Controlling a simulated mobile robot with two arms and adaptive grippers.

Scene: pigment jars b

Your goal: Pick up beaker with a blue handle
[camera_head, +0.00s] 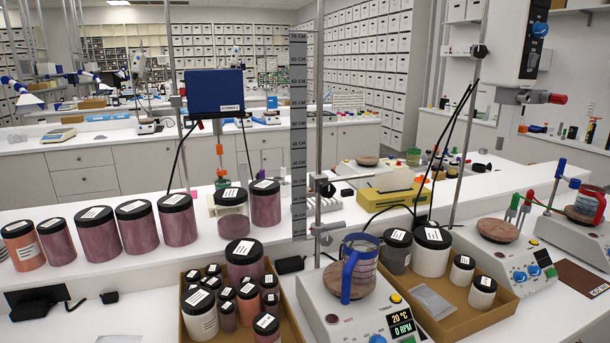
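A glass beaker with a blue handle (362,263) stands upright on the round brownish top of a white hot plate stirrer (352,318) at the front, right of centre. Its blue handle is on the left, facing the front, and a blue band runs around its rim. The stirrer's display reads 20 °C and 0 RPM. Another glass beaker, with a red handle (601,208), stands on a stirrer at the far right. Neither of my grippers is in view.
Cardboard trays (293,334) with jars flank the stirrer; the right one (455,331) also holds a clear packet. Upright metal rods stand behind the beaker. Large pigment jars (137,228) line the shelf at left. More stirrers (505,262) stand at right.

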